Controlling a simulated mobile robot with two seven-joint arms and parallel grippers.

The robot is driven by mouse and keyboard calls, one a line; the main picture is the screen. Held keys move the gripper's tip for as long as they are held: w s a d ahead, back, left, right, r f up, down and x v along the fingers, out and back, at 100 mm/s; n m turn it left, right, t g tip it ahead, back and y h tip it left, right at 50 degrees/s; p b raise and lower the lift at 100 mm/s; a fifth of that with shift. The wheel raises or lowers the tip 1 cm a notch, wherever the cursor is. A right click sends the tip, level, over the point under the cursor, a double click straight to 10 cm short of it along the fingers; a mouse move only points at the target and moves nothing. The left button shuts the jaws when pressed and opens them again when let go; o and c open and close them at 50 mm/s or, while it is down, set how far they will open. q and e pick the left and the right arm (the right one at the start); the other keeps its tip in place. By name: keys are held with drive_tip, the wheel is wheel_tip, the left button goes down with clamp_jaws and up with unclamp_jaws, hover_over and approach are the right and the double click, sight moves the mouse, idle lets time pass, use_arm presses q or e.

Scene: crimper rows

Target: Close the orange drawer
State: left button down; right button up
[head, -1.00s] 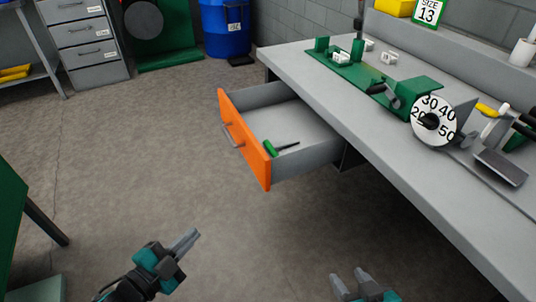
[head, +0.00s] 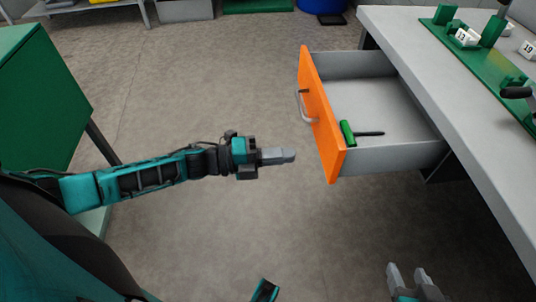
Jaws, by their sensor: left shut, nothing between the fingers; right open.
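The orange drawer (head: 321,118) stands pulled out from under the grey workbench, its orange front facing left with a grey handle (head: 305,106). A green-handled screwdriver (head: 348,133) lies inside the drawer. My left gripper (head: 293,155) is shut and empty, pointing right, a little left of the lower part of the drawer front; a small gap shows between them in the picture. My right gripper (head: 411,270) is open and empty at the bottom edge, below the drawer in the picture and apart from it.
The grey workbench (head: 448,93) fills the right side and carries a green fixture (head: 455,62) with small white numbered blocks. A green cabinet (head: 45,95) stands at the left.

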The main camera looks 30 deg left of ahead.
sight(331, 151)
use_arm(q)
drive_tip(key=x, duration=0.8)
drive_tip(key=shift+a+b, duration=0.1)
drive_tip(key=shift+b, duration=0.25)
use_arm(e)
drive_tip(key=shift+f, duration=0.45)
use_arm(q)
drive_tip(key=shift+w, duration=0.1)
use_arm(e)
drive_tip(key=shift+w, duration=0.1)
